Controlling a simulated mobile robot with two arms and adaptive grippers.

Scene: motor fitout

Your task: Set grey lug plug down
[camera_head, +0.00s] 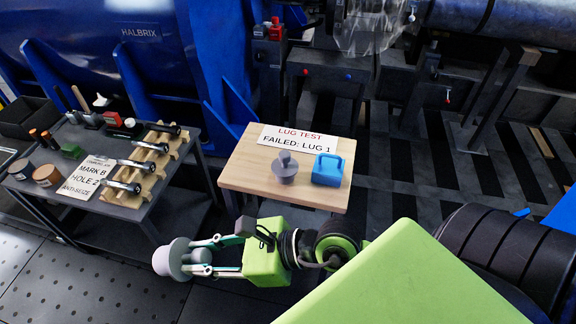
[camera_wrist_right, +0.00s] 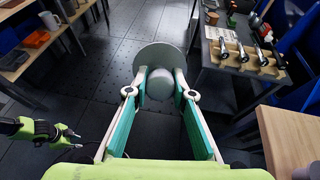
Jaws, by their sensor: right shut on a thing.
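My right gripper (camera_head: 190,257) is shut on a grey lug plug (camera_head: 167,259), held out over the floor in front of the two tables. In the right wrist view the plug's wide round flange (camera_wrist_right: 160,57) faces away beyond the fingertips (camera_wrist_right: 160,82), its knob between them. A second grey plug (camera_head: 285,172) stands upright on the wooden table (camera_head: 240,172), next to a blue block with a handle (camera_head: 328,170). The left gripper appears at the left of the right wrist view (camera_wrist_right: 66,137); its opening is unclear.
A sign (camera_head: 298,139) reading "LUG TEST FAILED: LUG 1" is at the wooden table's back. The grey table (camera_head: 130,207) at left holds a wooden rack (camera_head: 150,165) with several metal pieces, a "MARK B HOLE 2" card (camera_head: 88,178) and tins. The wooden table's front left is bare.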

